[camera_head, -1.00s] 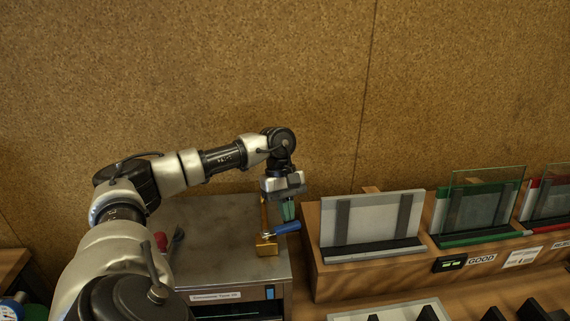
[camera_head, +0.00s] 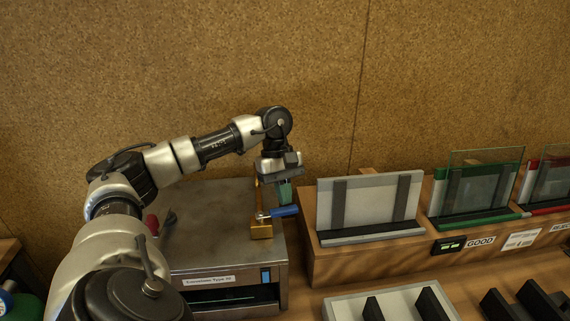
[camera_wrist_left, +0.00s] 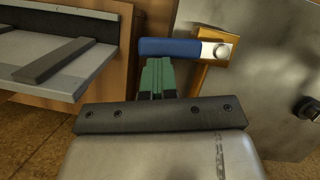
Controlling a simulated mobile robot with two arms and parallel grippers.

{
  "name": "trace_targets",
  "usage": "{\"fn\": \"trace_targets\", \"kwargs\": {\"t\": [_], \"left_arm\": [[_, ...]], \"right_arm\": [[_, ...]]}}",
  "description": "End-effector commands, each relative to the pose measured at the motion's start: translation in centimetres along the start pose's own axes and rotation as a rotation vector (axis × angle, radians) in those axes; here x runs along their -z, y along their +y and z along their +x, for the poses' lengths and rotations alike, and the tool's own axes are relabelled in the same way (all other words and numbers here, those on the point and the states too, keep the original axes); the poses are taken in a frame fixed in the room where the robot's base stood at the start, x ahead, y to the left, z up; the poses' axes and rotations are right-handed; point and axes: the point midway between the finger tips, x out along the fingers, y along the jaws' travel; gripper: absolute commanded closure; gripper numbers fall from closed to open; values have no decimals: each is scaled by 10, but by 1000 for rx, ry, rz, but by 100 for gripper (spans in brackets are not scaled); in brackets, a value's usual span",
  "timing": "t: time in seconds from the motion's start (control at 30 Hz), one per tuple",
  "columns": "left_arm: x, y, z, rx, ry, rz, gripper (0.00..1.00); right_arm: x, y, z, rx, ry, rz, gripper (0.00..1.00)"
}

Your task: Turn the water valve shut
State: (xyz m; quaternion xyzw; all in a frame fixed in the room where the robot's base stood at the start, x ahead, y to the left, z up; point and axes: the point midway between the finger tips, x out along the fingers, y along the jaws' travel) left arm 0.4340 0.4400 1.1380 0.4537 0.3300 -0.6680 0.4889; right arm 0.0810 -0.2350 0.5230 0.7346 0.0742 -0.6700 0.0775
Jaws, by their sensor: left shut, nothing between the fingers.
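The water valve is a brass body (camera_head: 261,229) with a blue lever handle (camera_head: 285,211), at the right edge of a metal-topped box. The handle points right in the head view, out past the box's edge. In the left wrist view the blue handle (camera_wrist_left: 170,47) lies across the picture, joined by a silver pivot to the brass part (camera_wrist_left: 212,62). My left gripper (camera_head: 285,195) points down with its green fingers together and empty. The fingertips (camera_wrist_left: 155,68) are right beside the handle; I cannot tell whether they touch it. My right gripper is not in view.
The metal box (camera_head: 215,222) has a red-handled tool on its top left. To the right, a wooden rack (camera_head: 330,265) holds a grey framed panel (camera_head: 370,204) and glass panes in green and red holders. A cork-textured wall stands behind.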

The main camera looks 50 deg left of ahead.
Motion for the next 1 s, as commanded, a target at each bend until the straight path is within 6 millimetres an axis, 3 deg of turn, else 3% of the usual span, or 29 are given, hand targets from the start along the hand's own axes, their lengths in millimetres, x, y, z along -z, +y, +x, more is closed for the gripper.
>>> {"fn": "trace_targets", "kwargs": {"t": [0.27, 0.53, 0.73, 1.0], "left_arm": [[6, -3, -5, 4, 1, -1, 100], [4, 0, -54, -5, 0, 1, 100], [1, 0, -96, -2, 2, -1, 100], [11, 1, -115, 1, -1, 2, 100]], "right_arm": [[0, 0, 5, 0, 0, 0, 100], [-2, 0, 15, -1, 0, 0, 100], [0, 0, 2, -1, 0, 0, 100], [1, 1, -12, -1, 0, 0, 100]]}}
